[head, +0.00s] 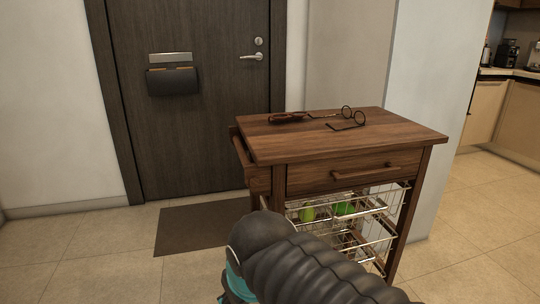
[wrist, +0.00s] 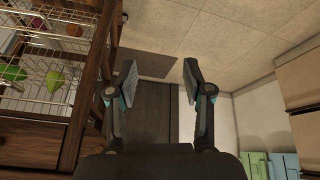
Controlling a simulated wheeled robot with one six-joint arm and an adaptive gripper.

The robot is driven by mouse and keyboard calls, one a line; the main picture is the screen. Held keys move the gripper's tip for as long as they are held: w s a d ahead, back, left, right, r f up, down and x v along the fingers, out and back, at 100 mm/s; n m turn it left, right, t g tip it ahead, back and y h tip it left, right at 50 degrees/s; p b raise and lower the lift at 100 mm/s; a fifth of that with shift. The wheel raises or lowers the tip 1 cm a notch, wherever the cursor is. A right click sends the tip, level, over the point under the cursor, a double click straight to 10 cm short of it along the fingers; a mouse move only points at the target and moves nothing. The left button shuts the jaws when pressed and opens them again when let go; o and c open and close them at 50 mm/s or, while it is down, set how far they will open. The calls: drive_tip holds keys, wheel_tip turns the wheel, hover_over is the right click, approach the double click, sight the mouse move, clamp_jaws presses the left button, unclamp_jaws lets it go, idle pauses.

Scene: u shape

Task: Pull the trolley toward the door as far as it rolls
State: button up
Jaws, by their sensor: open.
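The trolley (head: 350,150) is a brown wooden cart with a drawer above wire baskets. It stands upright in front of the dark door (head: 190,70), to its right in the head view. A wooden bar (head: 239,150) shows on its left end. In the wrist view, the trolley (wrist: 30,140) fills the left side. My gripper (wrist: 158,78) is open, with nothing between its fingers. Its left finger appears close beside the trolley's wooden frame; contact cannot be told. In the head view, my dark arm covers the trolley's lower front left, and the fingertips are hidden.
Glasses (head: 347,119) and a brown long object (head: 288,117) lie on the trolley top. Green items (head: 343,208) sit in the baskets. A dark mat (head: 200,228) lies before the door. A pale wall (head: 425,110) stands behind the trolley's right side. Tiled floor at left is clear.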

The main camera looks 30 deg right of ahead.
drive_tip(key=w+d+n+g+h+b, duration=0.1)
drive_tip(key=w+d+g+h+b, duration=0.2)
drive_tip(key=w+d, duration=0.35)
drive_tip(key=h+b, duration=0.4)
drive_tip(key=h, duration=1.2)
approach(244, 155)
wheel_tip(244, 155, down, 2)
drive_tip(key=w+a, duration=0.2)
drive_tip(key=shift+n, duration=0.4)
drive_tip(key=d, duration=0.4)
drive_tip(key=d+r, duration=0.1)
drive_tip(key=d, duration=0.3)
drive_tip(key=w+d+r, duration=0.1)
drive_tip(key=d, duration=0.3)
drive_tip(key=shift+w+d+r+p, duration=0.1)
drive_tip(key=shift+d+r+p, duration=0.05)
drive_tip(key=shift+d+p, duration=0.25)
clamp_jaws()
